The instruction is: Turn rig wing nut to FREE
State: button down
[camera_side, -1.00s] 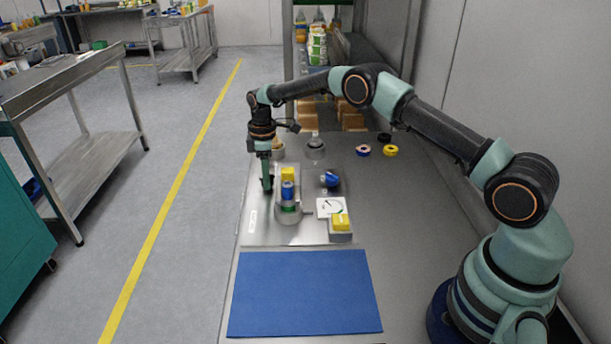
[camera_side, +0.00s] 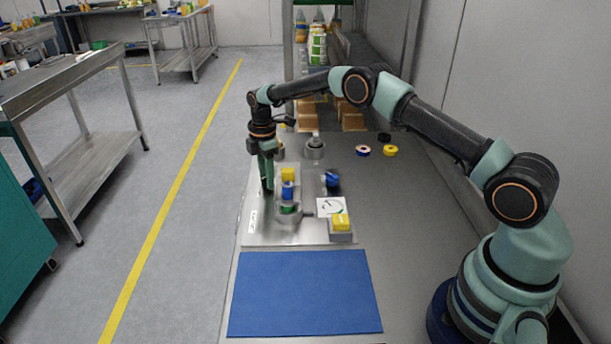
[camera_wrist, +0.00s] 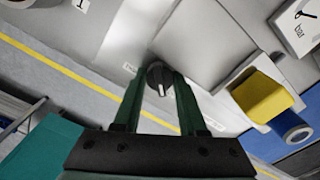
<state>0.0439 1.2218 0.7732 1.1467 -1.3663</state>
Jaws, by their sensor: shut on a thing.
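The wing nut shows in the wrist view as a small dark round knob (camera_wrist: 156,71) with a pale mark on it. It sits at the edge of the metal plate. My gripper (camera_wrist: 160,84) points down at it, with a green finger on each side, shut on it. In the side view my gripper (camera_side: 267,188) is at the left edge of the rig plate (camera_side: 270,235), and its fingers hide the nut. Small labels lie near the nut, but their words are too small to read.
A blue mat (camera_side: 305,295) lies clear in front.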

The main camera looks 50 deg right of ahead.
jog(key=shift+c, duration=2.3)
grip_release()
jog(key=m, duration=0.6)
notch_tip(320, 180, up, 12)
jog(key=s+a+r+m+t, duration=0.1)
jog(key=s+r+m+t, duration=0.2)
jog(key=s+r+m, duration=1.1)
jog(key=shift+a+r+m, duration=0.3)
jog(key=shift+r+m, duration=0.35)
jog(key=shift+m, duration=2.65)
